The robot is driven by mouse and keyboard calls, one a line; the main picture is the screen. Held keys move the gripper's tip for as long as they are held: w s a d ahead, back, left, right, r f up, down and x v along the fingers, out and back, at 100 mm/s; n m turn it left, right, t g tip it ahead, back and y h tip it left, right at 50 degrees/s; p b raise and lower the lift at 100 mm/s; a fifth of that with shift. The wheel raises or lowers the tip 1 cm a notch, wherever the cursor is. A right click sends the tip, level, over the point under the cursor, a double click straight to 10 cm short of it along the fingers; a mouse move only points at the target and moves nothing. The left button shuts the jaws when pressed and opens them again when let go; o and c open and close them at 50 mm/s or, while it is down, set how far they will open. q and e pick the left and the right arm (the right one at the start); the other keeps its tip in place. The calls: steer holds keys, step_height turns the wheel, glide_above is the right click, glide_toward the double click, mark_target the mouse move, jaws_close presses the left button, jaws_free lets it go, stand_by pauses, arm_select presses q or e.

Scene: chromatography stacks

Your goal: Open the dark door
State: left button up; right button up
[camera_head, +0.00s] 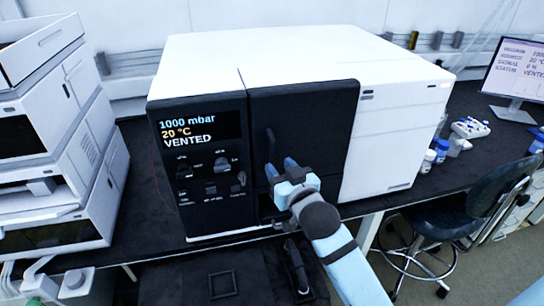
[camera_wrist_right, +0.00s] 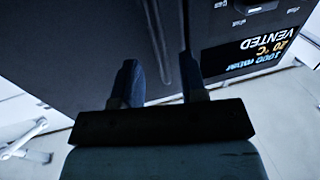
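The dark door (camera_head: 318,125) is on the front of a white instrument in the head view, right of its control panel. It looks closed. Its dark vertical handle (camera_head: 270,145) is near the door's left side. My right gripper (camera_head: 280,165) is in front of the door, just below the handle, with its two fingers apart and pointing at the door. In the right wrist view, the right gripper (camera_wrist_right: 158,72) is open with nothing between its fingertips that I can make out as held. A long dark bar or edge runs between and beyond the fingers. My left gripper is not in view.
The control panel (camera_head: 200,155) reads 1000 mbar, 20 °C, VENTED. White stacked units (camera_head: 60,140) stand at left. Small bottles (camera_head: 430,158) and a monitor (camera_head: 515,75) are at right. A chair (camera_head: 470,205) stands before the bench at right.

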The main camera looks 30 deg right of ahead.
mark_target(273, 160)
steer(key=shift+w+d, duration=0.1)
steer(key=shift+w, duration=2.25)
jaws_close()
